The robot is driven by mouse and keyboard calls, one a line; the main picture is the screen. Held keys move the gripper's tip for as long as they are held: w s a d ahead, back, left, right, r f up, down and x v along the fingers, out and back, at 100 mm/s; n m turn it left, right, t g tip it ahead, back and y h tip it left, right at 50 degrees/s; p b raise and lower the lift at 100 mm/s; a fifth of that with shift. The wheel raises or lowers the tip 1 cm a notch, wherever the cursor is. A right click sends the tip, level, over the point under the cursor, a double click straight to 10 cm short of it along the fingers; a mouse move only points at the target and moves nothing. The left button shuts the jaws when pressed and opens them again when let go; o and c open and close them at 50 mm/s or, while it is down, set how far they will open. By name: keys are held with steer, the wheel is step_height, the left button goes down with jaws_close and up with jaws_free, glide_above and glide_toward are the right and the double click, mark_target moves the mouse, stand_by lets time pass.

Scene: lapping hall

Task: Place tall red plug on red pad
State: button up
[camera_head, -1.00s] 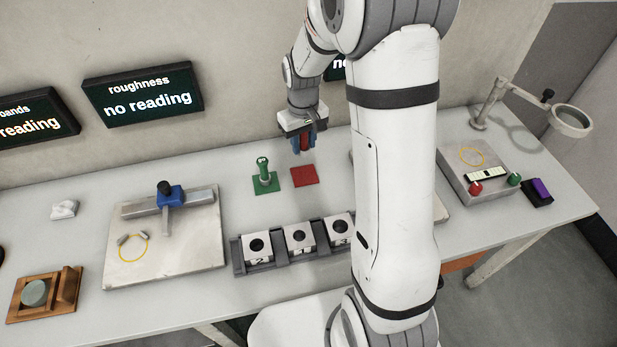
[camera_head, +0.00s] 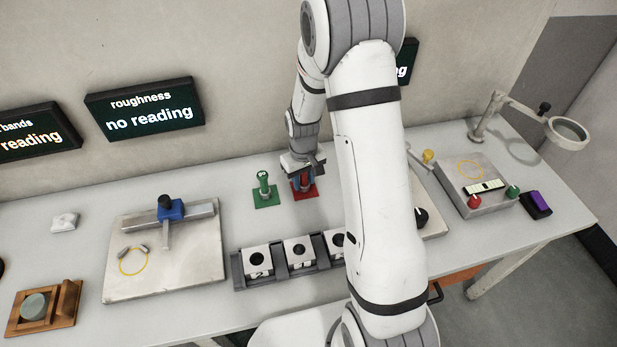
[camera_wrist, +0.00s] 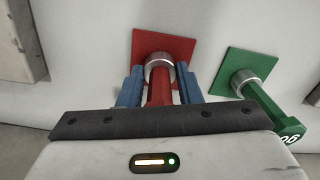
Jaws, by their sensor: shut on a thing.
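The tall red plug (camera_wrist: 158,92) stands between the blue fingers of my gripper (camera_wrist: 158,88), which is shut on it. In the wrist view its metal-ringed end is over the red pad (camera_wrist: 182,46); I cannot tell whether it touches. In the head view my gripper (camera_head: 303,182) is low over the red pad (camera_head: 311,193), and hides most of the plug. A green plug (camera_head: 264,185) stands upright on the green pad (camera_head: 274,200) just to the left. The green plug (camera_wrist: 262,98) and its pad (camera_wrist: 233,64) show on the right in the wrist view.
A flat plate (camera_head: 130,280) with a blue-topped fixture (camera_head: 171,210) lies to the left. A grey box with knobs (camera_head: 460,182) stands to the right. The wall with display screens (camera_head: 145,103) is behind.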

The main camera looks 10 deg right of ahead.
steer(key=o, duration=1.1)
steer(key=shift+f, duration=0.1)
step_height(320, 180, up, 12)
steer(key=shift+f, duration=0.25)
steer(key=shift+s+r, duration=0.15)
steer(key=shift+r, duration=0.5)
steer(key=s+r+m+t, duration=0.1)
steer(key=s+r, duration=0.4)
steer(key=s, duration=0.5)
steer(key=s+d+r+m+t, duration=0.1)
steer(key=s+r+m+t, duration=0.1)
steer(key=s+r, duration=0.4)
steer(key=s, duration=0.5)
steer(key=shift+d+r, duration=0.25)
steer(key=shift+d, duration=0.05)
